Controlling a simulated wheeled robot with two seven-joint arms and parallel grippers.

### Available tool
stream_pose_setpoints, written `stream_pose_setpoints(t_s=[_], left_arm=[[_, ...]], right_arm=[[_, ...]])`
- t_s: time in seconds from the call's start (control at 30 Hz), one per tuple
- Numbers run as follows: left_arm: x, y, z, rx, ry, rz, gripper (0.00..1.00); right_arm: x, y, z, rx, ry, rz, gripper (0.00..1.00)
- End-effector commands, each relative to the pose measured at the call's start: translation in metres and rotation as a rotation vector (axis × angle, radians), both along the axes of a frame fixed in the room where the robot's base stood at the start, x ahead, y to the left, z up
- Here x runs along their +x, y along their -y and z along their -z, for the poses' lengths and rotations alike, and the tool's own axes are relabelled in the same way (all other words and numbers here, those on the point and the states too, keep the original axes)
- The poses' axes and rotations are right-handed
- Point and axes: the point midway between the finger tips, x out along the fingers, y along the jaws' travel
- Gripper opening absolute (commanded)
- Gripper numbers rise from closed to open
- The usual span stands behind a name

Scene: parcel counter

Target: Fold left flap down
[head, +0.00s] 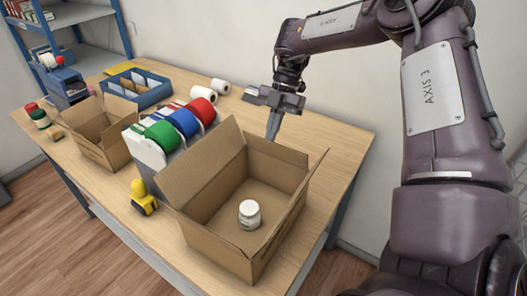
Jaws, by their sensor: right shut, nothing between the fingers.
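An open cardboard box (224,240) stands near the front right corner of the wooden table. A white jar (249,213) stands upright on the box floor. The left flap (203,163) is raised and leans outward to the upper left. The right flap (310,179) also stands up, and a narrow near flap sticks out at the front edge. My right gripper (273,125) is shut and empty, fingers pointing down, just behind the box's far edge; I cannot tell whether it touches the cardboard. My left gripper is out of view.
A rack of red, blue and green tape rolls (160,148) stands close left of the box. A yellow tape dispenser (143,197) stands nearby. A second open box (97,130), blue tray (137,87) and white rolls (213,86) sit farther back. Bare table lies right of the box.

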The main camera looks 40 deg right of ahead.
Motion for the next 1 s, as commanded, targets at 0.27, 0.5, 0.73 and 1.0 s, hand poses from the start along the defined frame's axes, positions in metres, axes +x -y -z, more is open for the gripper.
stream_pose_setpoints(t_s=[0.27, 0.5, 0.73, 1.0], left_arm=[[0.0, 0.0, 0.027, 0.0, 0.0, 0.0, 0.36], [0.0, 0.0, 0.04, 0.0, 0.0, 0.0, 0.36], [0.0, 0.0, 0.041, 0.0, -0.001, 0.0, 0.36], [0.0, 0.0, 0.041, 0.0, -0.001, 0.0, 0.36]], right_arm=[[-0.011, -0.03, 0.024, 0.002, -0.001, -0.001, 0.0], [-0.013, -0.039, 0.039, 0.001, -0.001, 0.001, 0.0], [-0.014, -0.04, 0.04, 0.0, 0.0, 0.001, 0.0], [-0.014, -0.04, 0.041, 0.0, 0.0, 0.001, 0.0]])
